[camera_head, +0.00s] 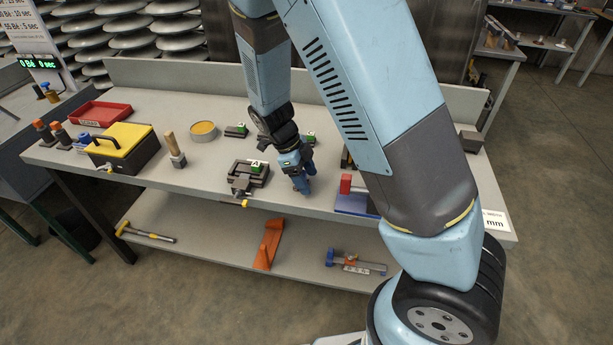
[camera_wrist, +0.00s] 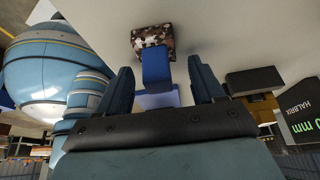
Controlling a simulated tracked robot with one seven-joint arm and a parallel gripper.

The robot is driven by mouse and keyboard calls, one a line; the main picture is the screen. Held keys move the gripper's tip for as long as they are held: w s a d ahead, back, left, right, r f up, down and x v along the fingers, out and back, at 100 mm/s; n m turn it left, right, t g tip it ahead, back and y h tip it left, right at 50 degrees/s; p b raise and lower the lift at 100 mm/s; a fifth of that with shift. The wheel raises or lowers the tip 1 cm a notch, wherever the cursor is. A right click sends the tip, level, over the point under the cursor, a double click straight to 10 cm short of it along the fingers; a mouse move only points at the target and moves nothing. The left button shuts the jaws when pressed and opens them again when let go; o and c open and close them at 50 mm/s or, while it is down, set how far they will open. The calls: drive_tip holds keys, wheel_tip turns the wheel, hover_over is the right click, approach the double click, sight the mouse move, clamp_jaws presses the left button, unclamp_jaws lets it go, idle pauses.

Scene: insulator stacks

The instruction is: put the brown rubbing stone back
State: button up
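My gripper (camera_head: 300,183) points down over the workbench, right of the small vise-like fixture marked A (camera_head: 248,176). In the wrist view my gripper (camera_wrist: 160,70) has its two fingers apart. A blue bar (camera_wrist: 157,70) shows between them with a visible gap on each side. A mottled brown and white block (camera_wrist: 153,38) sits at the bar's far end; I cannot tell if it is the rubbing stone. A dark block over a brown part (camera_wrist: 260,102) shows to the right. The head view shows no clear brown stone; my arm hides part of the bench.
A red block (camera_head: 345,184) stands by a blue plate (camera_head: 354,204), partly behind my arm. On the left are a yellow-lidded box (camera_head: 121,140), a red tray (camera_head: 98,113), a wooden-handled brush (camera_head: 174,150) and a round tin (camera_head: 203,131). The lower shelf (camera_head: 210,245) holds tools.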

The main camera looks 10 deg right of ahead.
drive_tip(key=shift+r, duration=0.1)
drive_tip(key=v, duration=1.2)
drive_tip(key=s+d+r+n+t+y, duration=0.1)
drive_tip(key=s+d+r+n+y, duration=0.15)
drive_tip(key=d+r+n, duration=0.35)
drive_tip(key=s+d+r+n+t+y, duration=0.1)
drive_tip(key=s+d+r+n+y, duration=0.2)
drive_tip(key=d+r, duration=0.4)
drive_tip(key=s+d+r+n+t, duration=0.2)
drive_tip(key=s+d+r+n, duration=0.1)
drive_tip(key=s+n, duration=0.3)
drive_tip(key=s+d+r+n+t, duration=0.3)
drive_tip(key=s+d+r+n, duration=0.1)
drive_tip(key=s+n, duration=0.3)
drive_tip(key=shift+r+h, duration=0.45)
drive_tip(key=shift+r, duration=0.45)
drive_tip(key=shift+o, duration=0.3)
